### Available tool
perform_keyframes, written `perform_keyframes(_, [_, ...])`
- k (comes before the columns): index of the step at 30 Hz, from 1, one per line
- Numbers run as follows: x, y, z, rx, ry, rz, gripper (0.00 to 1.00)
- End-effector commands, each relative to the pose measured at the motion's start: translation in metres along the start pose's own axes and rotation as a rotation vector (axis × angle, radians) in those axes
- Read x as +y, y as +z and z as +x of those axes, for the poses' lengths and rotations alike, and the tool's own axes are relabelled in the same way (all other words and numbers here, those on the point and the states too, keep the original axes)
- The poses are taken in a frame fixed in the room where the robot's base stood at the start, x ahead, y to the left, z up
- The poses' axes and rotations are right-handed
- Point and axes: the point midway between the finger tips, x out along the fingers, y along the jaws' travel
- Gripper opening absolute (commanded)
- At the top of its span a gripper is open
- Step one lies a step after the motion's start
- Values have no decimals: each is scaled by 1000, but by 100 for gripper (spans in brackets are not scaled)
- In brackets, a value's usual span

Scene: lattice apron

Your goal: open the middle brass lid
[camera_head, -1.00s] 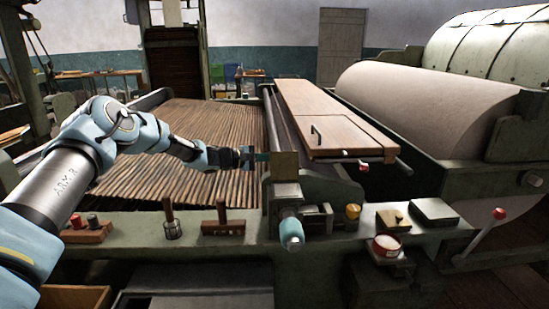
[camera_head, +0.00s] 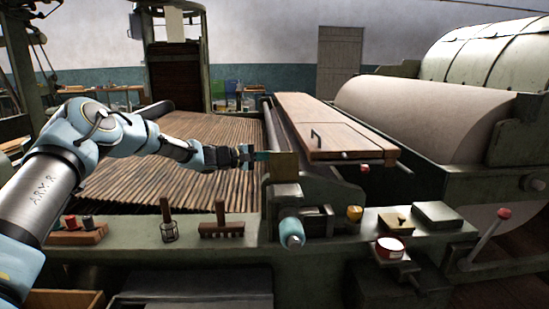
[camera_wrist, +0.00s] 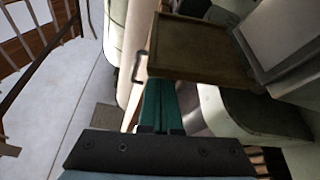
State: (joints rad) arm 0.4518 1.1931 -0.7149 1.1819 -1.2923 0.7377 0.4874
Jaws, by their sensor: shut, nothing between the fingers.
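A square brass lid (camera_head: 285,167) stands upright at the near end of the machine's middle rail, with a grey block below it. I see only this one large brass plate; whether others flank it is unclear. In the wrist view the brass lid (camera_wrist: 197,52) appears as a dull brass panel with a raised rim, just beyond my fingers. My gripper (camera_head: 264,156) is shut and empty, with its green fingertips at the lid's left edge. In the wrist view the green fingers (camera_wrist: 161,88) lie together at the panel's lower edge. I cannot tell whether they touch it.
A wooden board (camera_head: 335,137) with a dark handle lies right of the lid. A slatted bed (camera_head: 190,165) spreads to the left. A large paper roll (camera_head: 420,115) is at right.

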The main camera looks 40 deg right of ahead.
Motion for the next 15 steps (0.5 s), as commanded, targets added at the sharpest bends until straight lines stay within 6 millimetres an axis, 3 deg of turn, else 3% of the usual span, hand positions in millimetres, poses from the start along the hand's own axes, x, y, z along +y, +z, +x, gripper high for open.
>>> perform_keyframes(5, [-1,-2,-17,3,0,0,0])
perform_keyframes(15, [-2,-2,-82,3,0,1,0])
